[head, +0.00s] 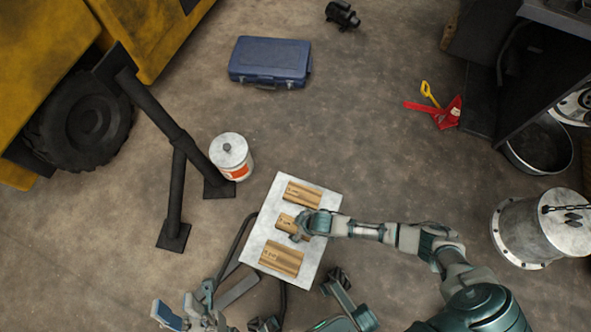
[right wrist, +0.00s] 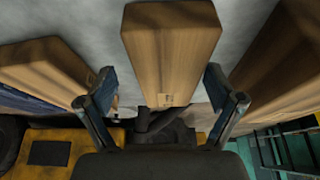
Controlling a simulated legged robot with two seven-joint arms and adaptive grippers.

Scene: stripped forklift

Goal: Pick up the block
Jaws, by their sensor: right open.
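Three wooden blocks lie in a row on a white board: a far block (head: 304,194), a middle block (head: 287,222) and a near block (head: 281,258). The white board (head: 313,262) shows a bare rim around them. My right gripper (head: 302,230) is at the right end of the middle block and hides part of it. In the right wrist view, my right gripper (right wrist: 160,80) is open, with one finger on each side of a wooden block (right wrist: 170,45). Contact cannot be told. My left gripper (head: 179,312) is open and empty at the lower left, away from the board.
A white bucket (head: 231,158) and a black stand (head: 176,140) are left of the board. A blue case (head: 270,61) lies farther back. A red tool (head: 447,113) and a metal drum (head: 535,228) are on the right. The floor behind the board is clear.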

